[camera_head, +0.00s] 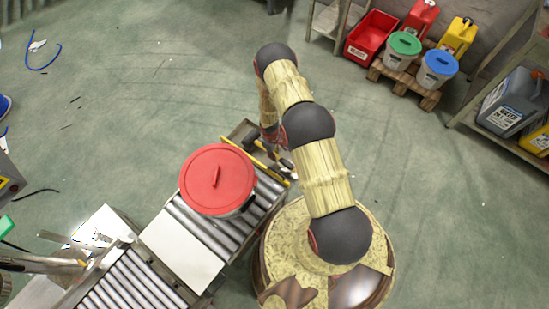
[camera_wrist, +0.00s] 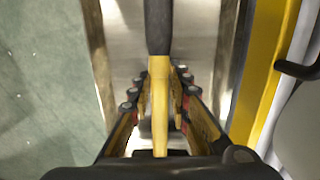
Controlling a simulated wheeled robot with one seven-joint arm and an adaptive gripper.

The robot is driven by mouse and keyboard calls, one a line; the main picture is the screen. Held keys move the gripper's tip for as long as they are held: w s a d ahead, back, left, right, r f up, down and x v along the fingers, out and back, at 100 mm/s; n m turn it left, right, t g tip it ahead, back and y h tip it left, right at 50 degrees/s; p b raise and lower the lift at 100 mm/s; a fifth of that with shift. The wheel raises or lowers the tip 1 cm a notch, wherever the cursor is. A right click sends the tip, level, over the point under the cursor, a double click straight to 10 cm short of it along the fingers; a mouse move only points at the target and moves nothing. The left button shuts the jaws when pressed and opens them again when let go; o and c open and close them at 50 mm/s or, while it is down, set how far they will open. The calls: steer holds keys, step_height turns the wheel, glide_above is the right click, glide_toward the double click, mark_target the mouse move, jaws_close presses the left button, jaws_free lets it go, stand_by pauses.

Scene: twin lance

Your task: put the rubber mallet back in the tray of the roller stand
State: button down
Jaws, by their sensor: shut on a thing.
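The rubber mallet shows in the wrist view as a yellow shaft (camera_wrist: 159,105) with a black section (camera_wrist: 158,28) at the top. My gripper (camera_wrist: 159,90) is shut on the yellow shaft, one finger on each side. In the head view the tray (camera_head: 243,129) runs along the end of the roller stand (camera_head: 207,229). My arm partly covers it there. I cannot tell whether the mallet touches the tray floor.
A red-lidded bucket (camera_head: 217,180) stands on the rollers close beside the tray. A yellow rail (camera_head: 237,149) runs between them. A pale board (camera_head: 183,249) lies farther along the stand. Bins and cans on a pallet (camera_head: 402,82) are at the upper right. Floor beyond the tray is clear.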

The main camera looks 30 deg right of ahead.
steer(key=shift+f+b, duration=0.45)
steer(key=shift+f, duration=1.1)
steer(key=shift+f, duration=0.15)
steer(key=c, duration=1.7)
jaws_free()
steer(key=shift+o, duration=0.2)
